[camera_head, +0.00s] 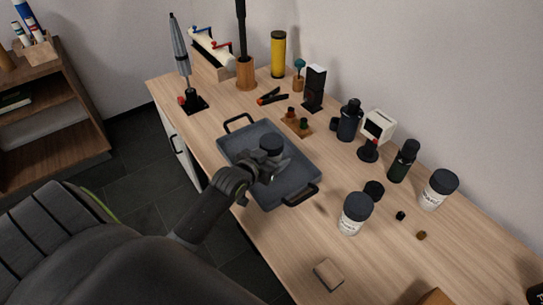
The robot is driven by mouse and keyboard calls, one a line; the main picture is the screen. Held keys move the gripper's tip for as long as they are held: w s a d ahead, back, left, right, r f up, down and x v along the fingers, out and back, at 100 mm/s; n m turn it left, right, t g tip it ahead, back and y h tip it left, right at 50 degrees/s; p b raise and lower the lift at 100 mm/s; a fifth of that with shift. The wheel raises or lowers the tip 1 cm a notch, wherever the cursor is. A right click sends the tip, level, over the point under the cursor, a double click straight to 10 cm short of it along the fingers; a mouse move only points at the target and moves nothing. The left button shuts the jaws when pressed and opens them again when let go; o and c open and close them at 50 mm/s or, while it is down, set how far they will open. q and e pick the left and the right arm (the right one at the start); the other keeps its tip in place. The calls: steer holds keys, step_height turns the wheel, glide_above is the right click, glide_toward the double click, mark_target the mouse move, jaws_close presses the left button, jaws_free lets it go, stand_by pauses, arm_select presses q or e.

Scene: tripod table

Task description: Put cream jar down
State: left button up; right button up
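My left gripper (274,165) reaches over the grey tray (301,166) from the lower left. The tray has two dark handles and otherwise looks empty. A white jar with a dark lid (352,218) stands to the right of the tray, and another similar white jar (434,194) stands farther right. My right gripper is not in view.
A dark bottle (403,162), a dark canister (348,122) and a white boxy device (378,126) line the back. A clamp (272,96) and stands are at the far end. A small block (328,274) lies in front. Bare wood surrounds the block.

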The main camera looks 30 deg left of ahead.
arm_select(q)
steer(key=shift+o, duration=0.2)
steer(key=shift+r, duration=0.1)
steer(key=shift+s+r, duration=0.1)
steer(key=shift+s, duration=0.05)
steer(key=v, duration=1.1)
steer(key=shift+s+r, duration=0.2)
steer(key=shift+s, duration=0.1)
steer(key=shift+a, duration=0.1)
